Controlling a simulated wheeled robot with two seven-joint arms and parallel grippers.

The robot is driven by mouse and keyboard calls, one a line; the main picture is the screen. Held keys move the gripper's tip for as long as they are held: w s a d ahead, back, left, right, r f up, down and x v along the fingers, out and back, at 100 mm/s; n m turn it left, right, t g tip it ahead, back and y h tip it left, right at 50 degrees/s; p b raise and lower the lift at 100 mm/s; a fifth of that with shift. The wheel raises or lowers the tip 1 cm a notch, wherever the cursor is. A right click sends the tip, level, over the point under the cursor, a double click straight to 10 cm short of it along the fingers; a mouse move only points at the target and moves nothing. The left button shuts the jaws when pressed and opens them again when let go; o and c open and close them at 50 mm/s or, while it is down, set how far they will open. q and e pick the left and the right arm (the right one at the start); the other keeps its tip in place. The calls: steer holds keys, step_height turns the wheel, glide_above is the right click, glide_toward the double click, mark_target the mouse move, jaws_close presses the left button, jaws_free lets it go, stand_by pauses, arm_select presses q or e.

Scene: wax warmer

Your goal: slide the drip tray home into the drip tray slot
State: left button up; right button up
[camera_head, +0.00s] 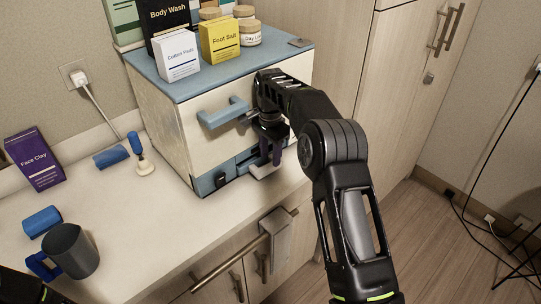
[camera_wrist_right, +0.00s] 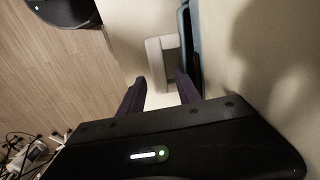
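The wax warmer (camera_head: 170,122) is a cream box with a blue top and a blue handle, standing on the counter. The drip tray (camera_head: 263,171) is a small pale piece low at its front, beside the blue lower band with the slot (camera_head: 247,157). It seems to stick out; how far it sits in the slot is hidden. My right gripper (camera_head: 270,154) points down just above the tray. In the right wrist view its dark purple fingers (camera_wrist_right: 160,82) are apart, with the pale tray (camera_wrist_right: 154,57) just beyond the tips.
Boxes and jars (camera_head: 218,40) stand on the warmer's top. A grey mug (camera_head: 72,251), blue rolls (camera_head: 111,157), a small blue-handled tool (camera_head: 141,155) and a purple box (camera_head: 35,160) are on the counter at left. The counter (camera_head: 165,225) in front of the warmer is clear.

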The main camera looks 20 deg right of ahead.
mark_target(270, 164)
steer(key=shift+r, duration=0.9)
steer(key=shift+f, duration=0.2)
steer(key=shift+f+b, duration=1.45)
steer(key=shift+f, duration=1)
steer(key=shift+f, duration=0.15)
steer(key=shift+f, duration=0.3)
steer(key=shift+r, duration=0.15)
